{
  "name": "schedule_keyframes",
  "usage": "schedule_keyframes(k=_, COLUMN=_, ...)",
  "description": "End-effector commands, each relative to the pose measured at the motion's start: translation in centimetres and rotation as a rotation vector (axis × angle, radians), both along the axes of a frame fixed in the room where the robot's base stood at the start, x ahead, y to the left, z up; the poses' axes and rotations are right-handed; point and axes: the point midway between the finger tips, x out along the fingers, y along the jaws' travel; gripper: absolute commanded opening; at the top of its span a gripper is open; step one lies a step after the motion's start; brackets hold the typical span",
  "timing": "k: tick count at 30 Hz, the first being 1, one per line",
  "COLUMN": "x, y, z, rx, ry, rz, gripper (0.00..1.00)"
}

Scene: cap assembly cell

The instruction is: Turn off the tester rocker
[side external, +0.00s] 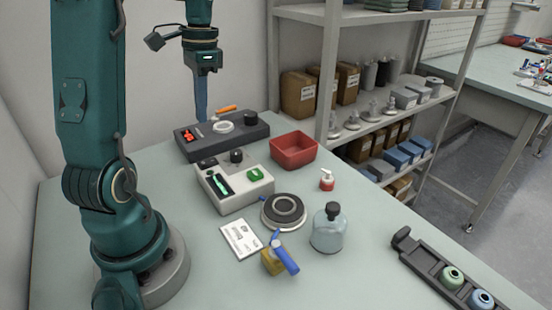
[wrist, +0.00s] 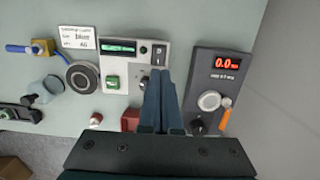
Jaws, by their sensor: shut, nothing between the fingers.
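A pale box (side external: 235,187) with a lit green display, a black knob and a green button stands on the bench; it also shows in the wrist view (wrist: 131,80). Its small black rocker (wrist: 159,53) sits beside the display; which way it is tipped is too small to tell. A dark grey box (side external: 222,136) with a red display reading 0.0 (wrist: 227,63) stands beside it.
A shelf rack (side external: 330,80) rises behind.

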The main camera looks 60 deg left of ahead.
Motion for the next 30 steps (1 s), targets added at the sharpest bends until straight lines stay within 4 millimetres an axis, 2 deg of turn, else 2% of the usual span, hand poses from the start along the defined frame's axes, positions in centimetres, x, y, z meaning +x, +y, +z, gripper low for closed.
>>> schedule_keyframes(k=9, x=-0.8, y=-0.1, z=-5.6, rx=-0.005, ry=0.005, rz=0.001, gripper=0.0)
schedule_keyframes(k=15, x=-1.1, y=-0.1, z=-8.5, rx=-0.004, ry=0.004, rz=-0.001, gripper=0.0)
schedule_keyframes(k=21, x=-1.2, y=0.0, z=-9.8, rx=0.0, ry=0.001, rz=-0.001, gripper=0.0)
schedule_keyframes(k=30, x=-1.2, y=0.0, z=-9.9, rx=0.0, ry=0.0, rz=-0.001, gripper=0.0)
